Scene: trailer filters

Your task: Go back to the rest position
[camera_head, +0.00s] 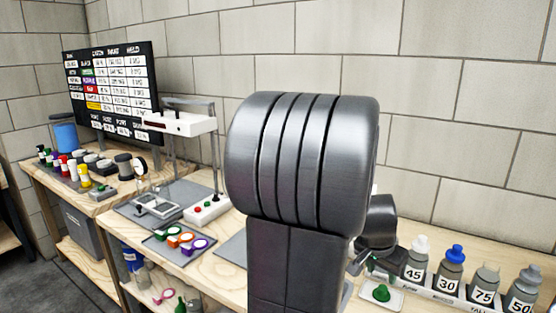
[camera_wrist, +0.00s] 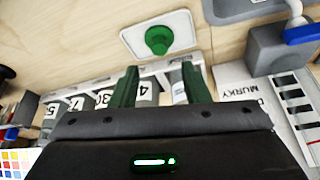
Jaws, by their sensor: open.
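My gripper (camera_wrist: 160,82) shows in the wrist view with its two green fingers spread apart. Nothing is clasped between them; the bench lies beyond the tips. A green knob on a white plate (camera_wrist: 158,40) lies just beyond the fingertips in that view. Numbered bottles (camera_wrist: 146,93) in a rack show behind and between the fingers. In the head view my dark arm fills the middle and hides much of the bench. The gripper itself cannot be made out clearly there.
In the head view, the rack of grey bottles (camera_head: 449,273) stands at right. A tray of coloured rings (camera_head: 179,242) and a white device with buttons (camera_head: 207,209) are left of my arm. A dark chart board (camera_head: 112,88) stands against the block wall. A lower shelf holds more items.

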